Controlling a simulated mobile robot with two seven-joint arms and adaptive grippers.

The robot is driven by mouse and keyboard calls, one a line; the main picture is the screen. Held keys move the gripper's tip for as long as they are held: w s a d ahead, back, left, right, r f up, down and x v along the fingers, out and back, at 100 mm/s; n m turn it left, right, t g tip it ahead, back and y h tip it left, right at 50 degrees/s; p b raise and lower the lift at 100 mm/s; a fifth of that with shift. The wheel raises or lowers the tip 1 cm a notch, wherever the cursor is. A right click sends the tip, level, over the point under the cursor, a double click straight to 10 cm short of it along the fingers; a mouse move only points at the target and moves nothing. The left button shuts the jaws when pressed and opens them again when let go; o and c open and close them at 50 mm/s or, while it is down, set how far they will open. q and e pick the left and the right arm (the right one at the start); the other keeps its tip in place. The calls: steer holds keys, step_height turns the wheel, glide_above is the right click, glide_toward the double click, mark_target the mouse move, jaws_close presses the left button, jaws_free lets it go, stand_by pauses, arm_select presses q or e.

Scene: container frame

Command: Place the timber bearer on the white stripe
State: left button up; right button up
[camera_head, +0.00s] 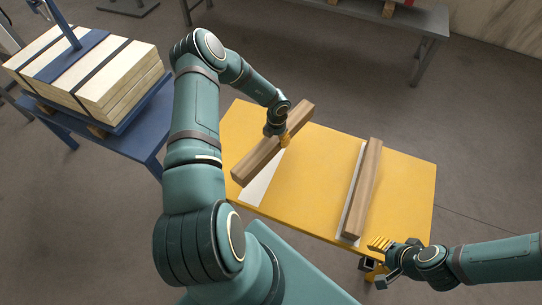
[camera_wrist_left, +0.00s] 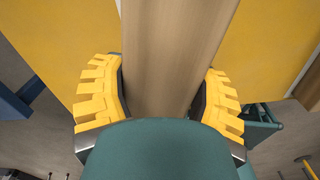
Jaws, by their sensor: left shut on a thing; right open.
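My left gripper (camera_head: 284,138) is shut on a timber bearer (camera_head: 258,160), a long brown wooden bar, near its middle. The left wrist view shows the bearer (camera_wrist_left: 178,50) between the yellow fingers (camera_wrist_left: 160,100). The bearer lies slantwise across the left white stripe (camera_head: 262,186) of the yellow table, turned relative to it and hiding part of it. I cannot tell whether it touches the tabletop. A second bearer (camera_head: 364,190) lies along the right white stripe (camera_head: 347,222), with a strip of white showing on its left. My right gripper (camera_head: 380,262) is open and empty by the table's front right corner.
The yellow table (camera_head: 315,165) is bare between the two stripes. A blue stand (camera_head: 125,125) with strapped pale boards (camera_head: 95,70) is at the left. A grey bench (camera_head: 400,22) stands at the back. Grey floor surrounds the table.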

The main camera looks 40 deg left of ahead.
arm_select(q)
steer(key=a+n, duration=0.2)
steer(key=shift+f+n, duration=0.15)
steer(key=shift+n, duration=0.15)
steer(key=shift+a+f+n, duration=0.15)
steer(key=shift+f+n, duration=0.05)
steer(key=shift+n, duration=0.1)
step_height(320, 180, down, 10)
steer(key=shift+r+b, duration=0.1)
steer(key=shift+b, duration=1.1)
steer(key=o, duration=1.4)
steer(key=shift+s, duration=0.1)
steer(key=shift+r, duration=0.1)
